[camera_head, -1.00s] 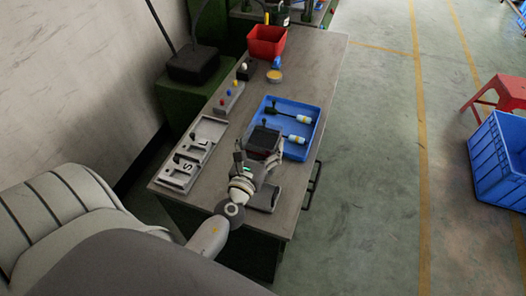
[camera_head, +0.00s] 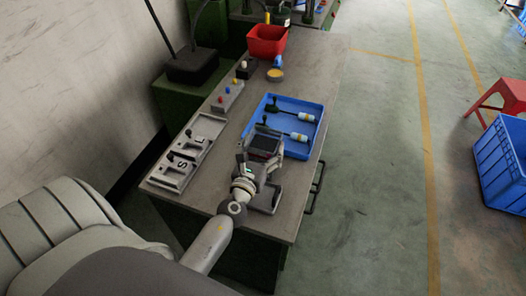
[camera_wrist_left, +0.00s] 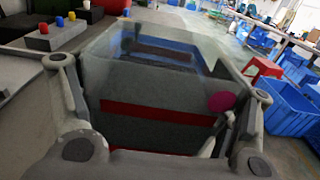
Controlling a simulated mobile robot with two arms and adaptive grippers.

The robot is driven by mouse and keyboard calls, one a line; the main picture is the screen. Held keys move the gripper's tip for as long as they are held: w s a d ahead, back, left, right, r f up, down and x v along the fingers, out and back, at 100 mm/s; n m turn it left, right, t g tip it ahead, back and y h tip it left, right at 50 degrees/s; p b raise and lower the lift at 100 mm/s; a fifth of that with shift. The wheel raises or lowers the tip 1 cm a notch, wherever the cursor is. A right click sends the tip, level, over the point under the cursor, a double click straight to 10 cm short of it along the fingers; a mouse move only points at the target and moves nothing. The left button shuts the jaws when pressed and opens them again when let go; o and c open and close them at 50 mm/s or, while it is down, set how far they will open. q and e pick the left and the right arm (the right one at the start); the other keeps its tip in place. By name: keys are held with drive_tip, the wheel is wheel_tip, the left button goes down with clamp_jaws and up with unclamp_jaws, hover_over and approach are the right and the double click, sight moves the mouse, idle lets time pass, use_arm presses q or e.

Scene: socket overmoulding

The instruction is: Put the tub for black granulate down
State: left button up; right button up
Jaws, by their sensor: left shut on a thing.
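My left gripper (camera_head: 262,164) is shut on the tub for black granulate (camera_head: 264,144). In the head view the tub is small and dark and overlaps the near left part of the blue tray. In the left wrist view the tub (camera_wrist_left: 155,80) fills the space between the fingers, with clear upper walls, a grey lower part and a dark red band. I cannot tell whether its bottom touches anything. My right gripper is not in view.
The blue tray (camera_head: 303,106) holds two dark corded parts with white ends. A grey plate with letter-shaped recesses (camera_head: 188,160), a button box (camera_head: 228,98) and a red bin (camera_head: 267,40) stand on the table. Bare tabletop (camera_head: 215,178) lies left of my gripper.

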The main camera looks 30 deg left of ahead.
use_arm(q)
drive_tip(key=shift+r, duration=0.15)
drive_tip(key=o, duration=1.3)
drive_tip(key=shift+f, duration=0.2)
drive_tip(key=shift+o, duration=0.2)
